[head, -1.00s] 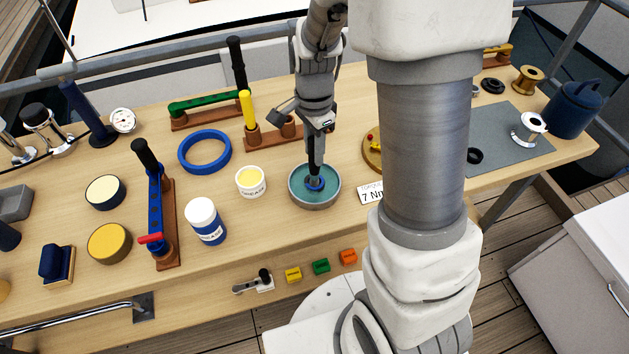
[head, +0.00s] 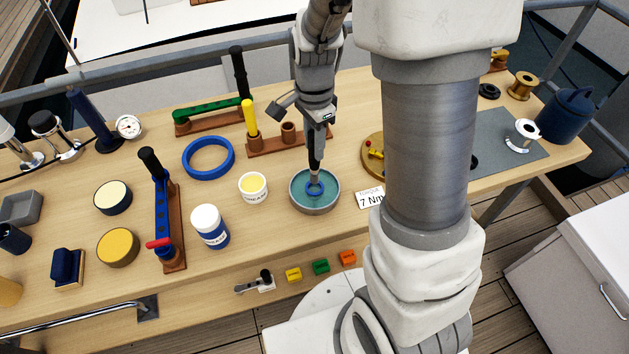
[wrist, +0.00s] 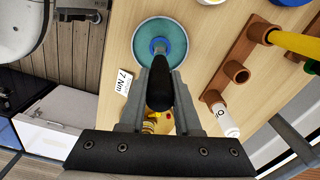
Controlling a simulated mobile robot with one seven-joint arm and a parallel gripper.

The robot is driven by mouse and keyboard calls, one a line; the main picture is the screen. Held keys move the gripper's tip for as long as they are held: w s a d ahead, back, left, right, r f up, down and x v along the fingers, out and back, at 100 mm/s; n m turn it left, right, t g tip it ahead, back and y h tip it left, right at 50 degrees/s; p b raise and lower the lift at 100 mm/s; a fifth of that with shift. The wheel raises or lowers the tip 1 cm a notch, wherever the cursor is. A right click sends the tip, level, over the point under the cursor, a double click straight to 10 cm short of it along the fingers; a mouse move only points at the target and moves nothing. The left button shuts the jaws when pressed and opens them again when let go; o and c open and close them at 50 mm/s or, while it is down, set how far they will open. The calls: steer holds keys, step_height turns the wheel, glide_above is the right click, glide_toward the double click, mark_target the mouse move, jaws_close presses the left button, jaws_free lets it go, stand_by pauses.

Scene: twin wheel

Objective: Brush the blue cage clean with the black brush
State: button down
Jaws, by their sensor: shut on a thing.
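The blue cage (head: 315,188) is a small blue ring in a round grey dish (head: 294,200) with teal inside, on the table. It also shows in the wrist view (wrist: 158,43), just beyond the fingers. My gripper (head: 315,168) points down over the dish. In the wrist view it is shut on a black handle, the black brush (wrist: 158,88), which lies between the two grey fingers. The brush's lower end is at the ring. I cannot tell whether its bristles touch the ring.
A white tub of yellow grease (head: 253,188) and a white-and-blue bottle (head: 209,226) stand left of the dish. A brown holder (head: 262,146) with a yellow handle is behind it. A "7 Nm" card (head: 370,198) lies to the right. A large blue ring (head: 208,158) lies further left.

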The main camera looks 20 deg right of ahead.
steer(key=shift+r, duration=0.25)
step_height(320, 180, up, 4)
steer(key=p, duration=0.3)
steer(key=shift+f, duration=0.1)
stand_by(0.6)
